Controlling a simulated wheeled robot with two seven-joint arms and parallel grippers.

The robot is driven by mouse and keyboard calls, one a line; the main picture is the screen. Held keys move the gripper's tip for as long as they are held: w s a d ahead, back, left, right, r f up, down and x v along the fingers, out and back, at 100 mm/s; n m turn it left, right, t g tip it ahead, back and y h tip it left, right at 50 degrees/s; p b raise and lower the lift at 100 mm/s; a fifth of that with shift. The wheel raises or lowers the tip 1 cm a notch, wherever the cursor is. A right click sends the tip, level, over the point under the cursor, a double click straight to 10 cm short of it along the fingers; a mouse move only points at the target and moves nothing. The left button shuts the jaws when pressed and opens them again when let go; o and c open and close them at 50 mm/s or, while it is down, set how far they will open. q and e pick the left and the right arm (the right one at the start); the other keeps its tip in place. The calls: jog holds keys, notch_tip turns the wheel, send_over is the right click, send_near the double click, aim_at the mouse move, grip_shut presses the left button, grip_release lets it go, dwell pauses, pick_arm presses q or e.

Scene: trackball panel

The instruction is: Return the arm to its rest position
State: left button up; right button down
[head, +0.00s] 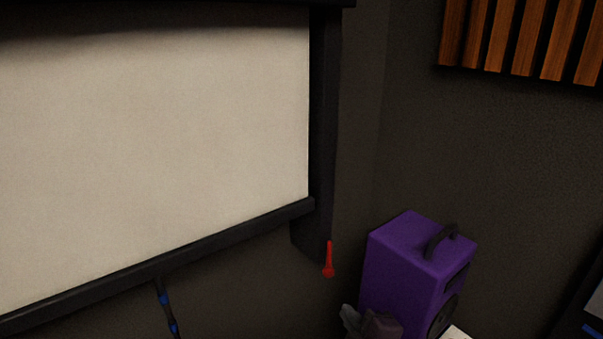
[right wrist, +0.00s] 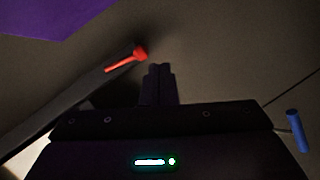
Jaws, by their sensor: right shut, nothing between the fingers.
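My right gripper (head: 352,318) shows at the bottom of the head view, in front of the lower left of a purple speaker box. Its arm is mostly out of the picture. In the right wrist view its two dark fingers (right wrist: 160,70) stand side by side, closed together with nothing between them. No trackball panel can be made out in either view. My left gripper is not in view.
A large pale screen (head: 150,150) with a dark frame fills the left. A red handle-like piece (head: 328,260) hangs by its lower right corner. The purple speaker box (head: 405,270) stands right of it. Wooden slats (head: 520,40) are high on the right wall.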

jog(key=s+d+f+m+g+h, duration=0.2)
jog(key=s+d+f+m+g, duration=0.4)
jog(key=s, duration=0.3)
jog(key=s+d+f+m+g+h, duration=0.25)
jog(key=s+f+m+g, duration=0.25)
jog(key=s+f+m, duration=0.3)
notch_tip(320, 180, down, 29)
jog(key=s+g+b, duration=0.1)
jog(key=s, duration=0.1)
jog(key=s+d+f, duration=0.2)
jog(key=s+f, duration=0.7)
jog(key=s, duration=0.1)
jog(key=s+d+f+g+b, duration=0.1)
jog(key=s+d+f, duration=0.1)
jog(key=s+f, duration=0.8)
jog(key=shift+f+g, duration=0.2)
jog(key=shift+g, duration=0.1)
